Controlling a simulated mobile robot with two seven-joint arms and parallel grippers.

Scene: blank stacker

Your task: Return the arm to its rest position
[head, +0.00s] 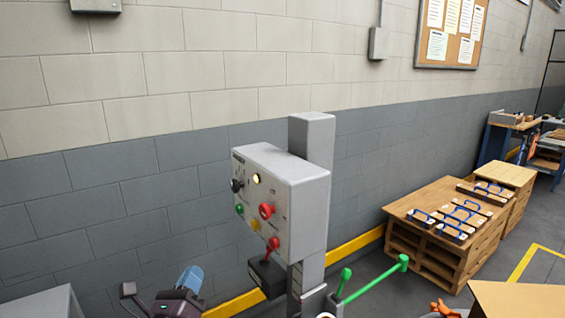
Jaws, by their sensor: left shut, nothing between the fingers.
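My left gripper (190,279) shows at the bottom left of the head view, with blue fingers pointing up and away. Its fingers are together with nothing between them. It is to the left of and below the grey control box (297,205), apart from it in the picture. The rest of my left arm is mostly cut off by the lower edge. My right gripper is not in view.
The control box has coloured buttons and a red lever (273,244), on a grey post (318,135). Green-knobbed levers (403,262) stick up beside it. A wooden pallet stack (440,245) with blue-handled pieces stands right. A block wall (110,200) is behind.

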